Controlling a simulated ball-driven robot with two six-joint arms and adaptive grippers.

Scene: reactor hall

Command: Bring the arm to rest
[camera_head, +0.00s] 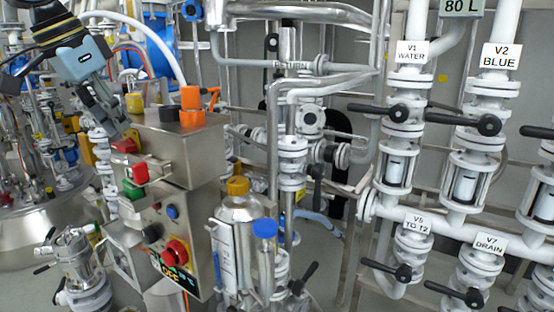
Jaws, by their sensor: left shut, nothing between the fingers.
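My left arm comes in from the upper left, and its gripper (112,122) points down and to the right. The gripper is shut and empty. In the picture its fingertips lie just up and left of the red switch (140,173) on the steel control box (184,150). I cannot tell whether they touch the box. My right gripper is not in this view.
Valves V1 (390,113) and V2 (476,124) stand on pipes at right. A steel vessel (30,228) stands at left.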

